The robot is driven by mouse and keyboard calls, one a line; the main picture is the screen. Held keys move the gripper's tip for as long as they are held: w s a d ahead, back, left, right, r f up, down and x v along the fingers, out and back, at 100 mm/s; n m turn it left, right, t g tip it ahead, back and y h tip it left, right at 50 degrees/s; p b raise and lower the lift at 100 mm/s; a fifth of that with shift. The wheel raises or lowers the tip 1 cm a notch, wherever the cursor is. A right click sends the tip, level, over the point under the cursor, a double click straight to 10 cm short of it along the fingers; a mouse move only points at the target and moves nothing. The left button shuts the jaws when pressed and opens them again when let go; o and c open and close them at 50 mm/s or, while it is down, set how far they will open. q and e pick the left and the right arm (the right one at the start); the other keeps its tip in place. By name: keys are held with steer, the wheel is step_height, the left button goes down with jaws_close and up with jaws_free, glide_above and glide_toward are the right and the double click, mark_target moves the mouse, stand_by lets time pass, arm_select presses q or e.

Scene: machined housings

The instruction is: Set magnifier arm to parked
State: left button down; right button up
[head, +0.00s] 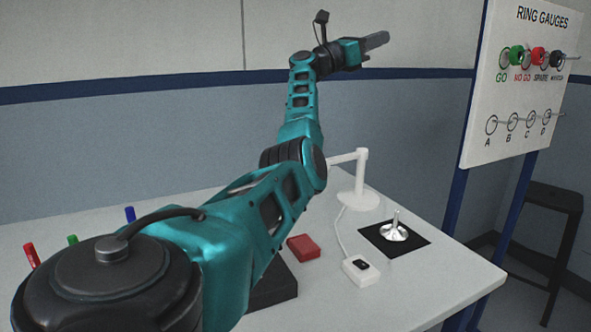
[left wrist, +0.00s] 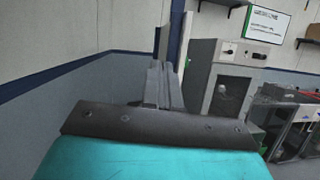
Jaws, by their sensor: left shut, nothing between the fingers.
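The magnifier arm is white. Its upright post (head: 360,180) stands on a round base on the table, and a short horizontal arm reaches left from the post top. The far end of that arm is hidden behind my own teal arm, so its lens is out of sight. My left gripper (head: 376,42) is raised high above the table, well above the magnifier arm and apart from it. Its fingers are together and empty, pointing right. They also show closed in the left wrist view (left wrist: 162,82). My right gripper is in neither view.
A white box with a black switch (head: 360,268) is cabled to the magnifier base. A metal spindle part (head: 394,232) stands on a black mat (head: 377,248). A red block (head: 303,248) lies nearby. The ring gauge board (head: 512,95) stands at the right. A dark stool (head: 553,200) is beyond.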

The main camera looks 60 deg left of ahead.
arm_select(q)
steer(key=s+d+n+g+y+b, duration=0.1)
steer(key=d+n+g+y+b, duration=0.15)
steer(key=n+y, duration=0.9)
steer(key=d+n+g+y+b, duration=0.2)
steer(key=d+n+y+b, duration=0.15)
steer(key=n+y, duration=0.75)
steer(key=s+d+f+n+g+h+b, duration=0.1)
steer(key=s+d+f+n+g+b, duration=0.2)
steer(key=s+f+n+g, duration=0.8)
steer(key=s+d+f+n+g+h+b, duration=0.2)
steer(key=s+d+f+n+g+b, duration=0.15)
steer(key=s+f+n+g, duration=0.7)
steer(key=w+a+f+m+t, duration=0.1)
steer(key=a+f+m, duration=0.2)
steer(key=a, duration=1)
steer(key=shift+w+a+f, duration=0.2)
steer(key=shift+a+f, duration=0.05)
steer(key=shift+f, duration=0.6)
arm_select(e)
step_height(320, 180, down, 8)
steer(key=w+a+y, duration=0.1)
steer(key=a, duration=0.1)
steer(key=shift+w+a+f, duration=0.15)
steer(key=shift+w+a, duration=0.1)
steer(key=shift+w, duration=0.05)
arm_select(q)
steer(key=shift+a, duration=0.1)
